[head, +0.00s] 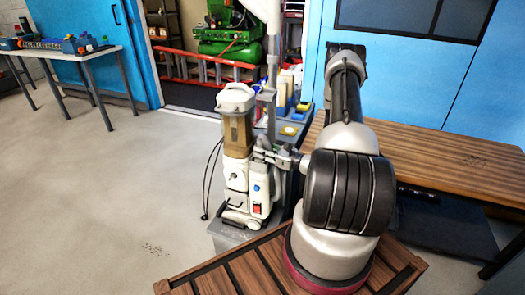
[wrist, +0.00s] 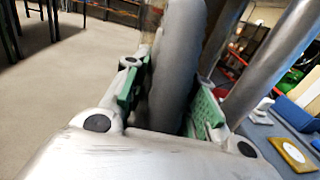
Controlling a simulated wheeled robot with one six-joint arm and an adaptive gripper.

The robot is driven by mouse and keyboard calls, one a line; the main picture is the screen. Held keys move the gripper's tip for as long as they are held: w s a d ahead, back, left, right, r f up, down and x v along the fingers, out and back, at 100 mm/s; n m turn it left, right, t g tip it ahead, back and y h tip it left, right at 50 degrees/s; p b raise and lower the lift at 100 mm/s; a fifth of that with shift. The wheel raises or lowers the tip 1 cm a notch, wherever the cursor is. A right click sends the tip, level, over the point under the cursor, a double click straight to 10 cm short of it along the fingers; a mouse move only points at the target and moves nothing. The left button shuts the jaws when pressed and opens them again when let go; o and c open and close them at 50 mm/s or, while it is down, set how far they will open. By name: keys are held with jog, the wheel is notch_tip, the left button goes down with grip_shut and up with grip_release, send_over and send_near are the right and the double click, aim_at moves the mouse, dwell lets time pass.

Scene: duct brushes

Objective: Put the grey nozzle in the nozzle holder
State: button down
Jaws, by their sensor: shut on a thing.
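My gripper (wrist: 172,95) is shut on the grey nozzle (wrist: 178,65), a smooth, rounded grey piece standing between its green pads in the wrist view. The nozzle's lower end is hidden behind the gripper body. In the head view my gripper (head: 272,155) is just right of a white upright machine with a tan canister (head: 237,135). The nozzle cannot be made out clearly in the head view. I cannot pick out the nozzle holder with certainty in either view.
A grey-blue bench with small yellow items (head: 289,131) lies behind the machine. Grey metal posts (wrist: 275,62) stand close right of my gripper. A wooden table (head: 440,160) is at right. Open floor (head: 110,190) lies left, with a dark cable beside the machine.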

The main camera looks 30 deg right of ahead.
jog(key=c, duration=1.1)
grip_release()
jog(key=v, duration=1.1)
jog(key=shift+s+d+r, duration=0.1)
jog(key=shift+s+r, duration=0.05)
jog(key=shift+r, duration=0.7)
jog(key=shift+s+d+r, duration=0.1)
jog(key=shift+s+r, duration=0.05)
jog(key=shift+r, duration=0.7)
jog(key=shift+s+d+r, duration=0.1)
jog(key=shift+s+r, duration=0.1)
jog(key=shift+r, duration=0.6)
